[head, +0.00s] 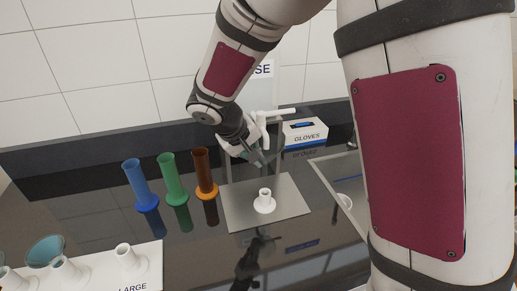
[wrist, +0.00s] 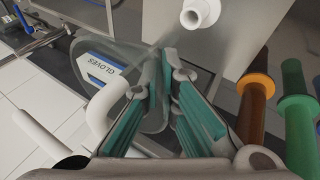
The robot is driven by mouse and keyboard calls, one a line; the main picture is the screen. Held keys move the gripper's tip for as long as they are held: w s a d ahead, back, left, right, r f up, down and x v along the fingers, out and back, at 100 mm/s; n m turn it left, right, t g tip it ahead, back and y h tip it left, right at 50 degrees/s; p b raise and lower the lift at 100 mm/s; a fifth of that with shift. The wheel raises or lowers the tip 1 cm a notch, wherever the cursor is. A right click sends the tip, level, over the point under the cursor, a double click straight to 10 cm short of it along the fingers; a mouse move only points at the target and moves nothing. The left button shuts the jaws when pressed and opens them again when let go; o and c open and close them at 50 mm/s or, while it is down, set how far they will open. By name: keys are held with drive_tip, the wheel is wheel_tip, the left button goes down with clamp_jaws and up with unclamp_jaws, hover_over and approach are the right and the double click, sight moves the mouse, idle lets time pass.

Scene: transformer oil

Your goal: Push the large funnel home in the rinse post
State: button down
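A clear, see-through funnel (wrist: 100,58) shows in the wrist view, left of my fingertips, over a white bent pipe (wrist: 108,105). I take it for the large funnel in the rinse post. In the head view the white pipework (head: 262,125) stands behind my gripper, below a sign partly hidden by my arm. My gripper (head: 257,158) points down beside it. In the wrist view its teal-padded fingers (wrist: 172,68) are brought close together at the tips, at the funnel's edge. How deep the funnel sits cannot be seen.
A grey plate (head: 235,210) with a short white spout (head: 264,203) lies in front. Blue (head: 139,184), green (head: 172,178) and brown (head: 204,173) cylinders stand left. A glove box (head: 305,133) is behind right.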

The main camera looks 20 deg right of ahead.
drive_tip(key=shift+s+d+r, duration=0.1)
drive_tip(key=shift+d+r, duration=0.05)
idle(0.3)
drive_tip(key=shift+n, duration=0.3)
drive_tip(key=shift+f+b, duration=0.4)
drive_tip(key=shift+f, duration=0.3)
drive_tip(key=shift+f+b, duration=1.45)
drive_tip(key=shift+f, duration=0.75)
drive_tip(key=shift+b, duration=0.45)
drive_tip(key=shift+f+b, duration=2.55)
drive_tip(key=shift+f, duration=0.3)
drive_tip(key=c, duration=1.7)
unclamp_jaws()
